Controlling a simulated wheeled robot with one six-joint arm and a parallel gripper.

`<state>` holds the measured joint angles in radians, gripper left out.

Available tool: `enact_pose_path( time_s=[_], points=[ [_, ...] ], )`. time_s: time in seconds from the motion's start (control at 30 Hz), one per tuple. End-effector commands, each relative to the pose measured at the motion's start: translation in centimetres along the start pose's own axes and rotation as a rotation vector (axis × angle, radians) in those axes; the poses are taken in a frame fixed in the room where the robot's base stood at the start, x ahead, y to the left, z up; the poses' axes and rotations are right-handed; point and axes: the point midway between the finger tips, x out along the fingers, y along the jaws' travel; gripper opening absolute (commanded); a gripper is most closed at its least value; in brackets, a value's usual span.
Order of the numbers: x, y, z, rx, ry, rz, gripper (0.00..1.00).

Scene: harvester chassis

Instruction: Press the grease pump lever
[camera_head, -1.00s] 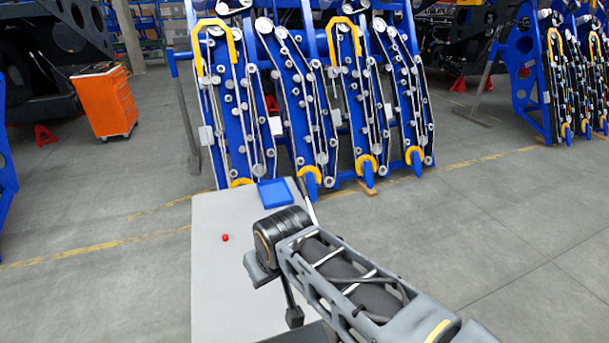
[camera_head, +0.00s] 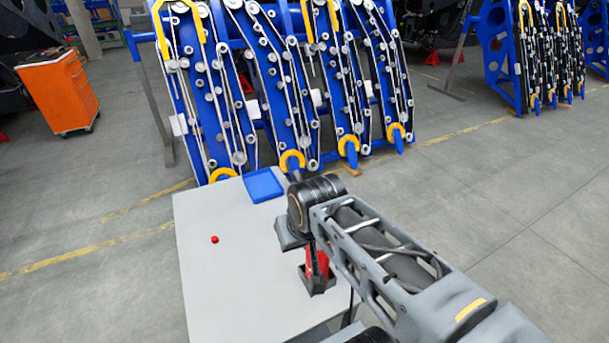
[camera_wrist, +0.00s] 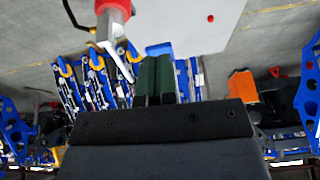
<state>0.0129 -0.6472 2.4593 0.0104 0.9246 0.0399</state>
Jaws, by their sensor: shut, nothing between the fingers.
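The red grease pump (camera_head: 318,266) stands on the grey table, with a dark base, mostly hidden behind my arm. In the wrist view, which looks upside down, the pump's red body with a grey collar (camera_wrist: 113,20) shows at the top edge. A grey rod, which looks like its lever (camera_wrist: 122,63), runs from it toward my gripper. My gripper (camera_wrist: 155,62) is shut and empty, its dark green fingers together just beside the rod's end. I cannot tell whether they touch. In the head view my arm hides the fingers.
The table top (camera_head: 215,290) is bare on the left except for a small red ball (camera_head: 214,239). A blue tray (camera_head: 263,185) lies at its far edge. Blue harvester frames (camera_head: 270,90) stand close behind. An orange cabinet (camera_head: 60,92) is at the left; the floor right is clear.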

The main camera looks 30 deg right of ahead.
Motion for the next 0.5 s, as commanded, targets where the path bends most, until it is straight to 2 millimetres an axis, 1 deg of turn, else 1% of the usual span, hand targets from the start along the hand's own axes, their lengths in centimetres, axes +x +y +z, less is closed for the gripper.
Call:
enact_pose_path(
  time_s=[0.07, 0.17, 0.3, 0.4, 0.5],
  points=[
    [-0.2, 0.5, -1.6, 0.107, -0.010, -0.002, 0.00],
    [-0.9, 1.6, -4.8, 0.327, -0.031, -0.011, 0.00],
    [-2.0, 3.9, -9.9, 0.699, -0.076, -0.030, 0.00],
    [-2.6, 5.9, -13.0, 0.943, -0.107, -0.045, 0.00],
    [-3.1, 8.0, -15.5, 1.152, -0.135, -0.058, 0.00]
  ],
)
